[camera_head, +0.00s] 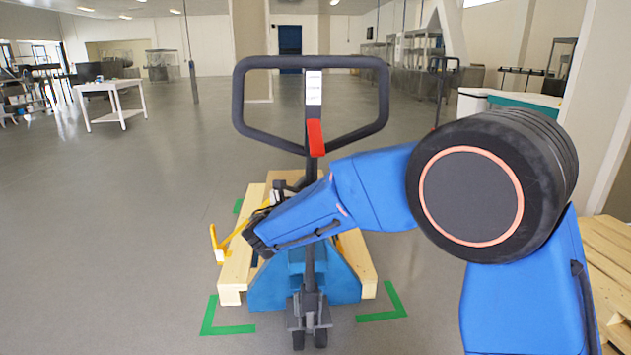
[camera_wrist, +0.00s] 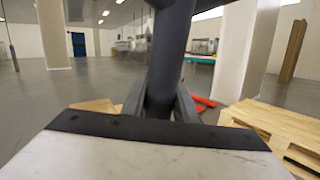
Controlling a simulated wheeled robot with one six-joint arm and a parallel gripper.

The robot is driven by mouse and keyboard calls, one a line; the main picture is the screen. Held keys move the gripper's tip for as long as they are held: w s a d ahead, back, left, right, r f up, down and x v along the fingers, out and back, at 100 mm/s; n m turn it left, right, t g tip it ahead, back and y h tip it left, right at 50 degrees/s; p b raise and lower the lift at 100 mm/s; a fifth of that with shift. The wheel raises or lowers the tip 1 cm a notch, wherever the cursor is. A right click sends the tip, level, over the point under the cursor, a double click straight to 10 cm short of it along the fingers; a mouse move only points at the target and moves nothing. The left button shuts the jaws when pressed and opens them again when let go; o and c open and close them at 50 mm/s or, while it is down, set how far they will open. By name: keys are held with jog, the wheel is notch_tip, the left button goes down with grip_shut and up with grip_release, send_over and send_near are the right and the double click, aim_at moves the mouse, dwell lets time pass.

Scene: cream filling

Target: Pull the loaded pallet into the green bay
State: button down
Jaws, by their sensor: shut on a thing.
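The pallet jack has a dark loop handle (camera_head: 311,62) with a red lever (camera_head: 316,138) and a blue body (camera_head: 345,286). It stands at a pale wooden pallet (camera_head: 236,270). My gripper (camera_wrist: 160,106) is shut on the jack's dark handle shaft (camera_wrist: 170,50), below the loop. In the head view my blue forearm hides part of the pallet and jack. I cannot make out a load on the pallet. Green corner marks of the bay show at the near left (camera_head: 225,329), near right (camera_head: 388,303) and far left (camera_head: 238,206).
A yellow bar (camera_head: 214,240) stands at the pallet's left side. More wooden pallets (camera_head: 606,262) lie at the right edge. A white table (camera_head: 122,114) stands far left. The grey floor to the left is clear.

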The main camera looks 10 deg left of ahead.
jog(key=c, duration=1.3)
grip_release()
jog(key=shift+s+r, duration=0.1)
jog(key=shift+r, duration=0.2)
jog(key=shift+c, duration=0.2)
jog(key=shift+f, duration=0.1)
